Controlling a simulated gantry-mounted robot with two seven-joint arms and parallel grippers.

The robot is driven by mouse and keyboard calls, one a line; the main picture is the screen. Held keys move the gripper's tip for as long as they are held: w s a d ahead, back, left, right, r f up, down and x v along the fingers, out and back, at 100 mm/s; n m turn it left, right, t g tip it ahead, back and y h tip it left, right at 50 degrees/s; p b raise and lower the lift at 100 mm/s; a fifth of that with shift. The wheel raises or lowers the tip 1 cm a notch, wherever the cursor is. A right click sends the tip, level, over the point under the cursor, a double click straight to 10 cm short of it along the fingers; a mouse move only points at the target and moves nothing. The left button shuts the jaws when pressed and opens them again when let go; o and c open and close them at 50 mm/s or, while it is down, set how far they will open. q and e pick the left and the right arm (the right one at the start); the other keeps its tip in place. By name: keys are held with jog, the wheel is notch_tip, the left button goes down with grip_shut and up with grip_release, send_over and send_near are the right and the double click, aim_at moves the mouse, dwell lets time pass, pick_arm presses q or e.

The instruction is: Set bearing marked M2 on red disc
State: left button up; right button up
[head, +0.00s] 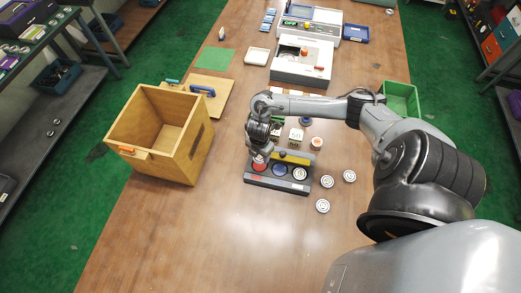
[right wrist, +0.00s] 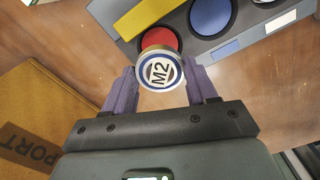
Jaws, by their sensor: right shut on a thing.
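The bearing marked M2 (right wrist: 161,71), a pale ring with a dark blue band, is held between the purple fingertips of my right gripper (right wrist: 161,84). In the right wrist view it overlaps the near edge of the red disc (right wrist: 158,37); I cannot tell whether they touch. The red disc (head: 259,167) is the left place on a dark grey stand (head: 268,184). In the head view my right gripper (head: 258,153) is just above and behind that disc, and its fingers hide most of the bearing. My left gripper is not in view.
The stand also has a blue disc (head: 279,170), a whitish round piece (head: 300,174) and a yellow bar (head: 293,157). Several loose bearings (head: 322,206) lie to its right. A wooden box (head: 150,150) stands left. The table front is clear.

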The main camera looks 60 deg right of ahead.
aim_at(260, 158)
jog(key=shift+f+b, duration=1.55)
jog(key=shift+f, duration=0.05)
jog(key=shift+f+b, duration=0.5)
jog(key=shift+f, duration=0.75)
jog(key=shift+f+p, duration=0.15)
jog(key=shift+p, duration=0.2)
jog(key=o, duration=1)
jog(key=shift+o, duration=1.2)
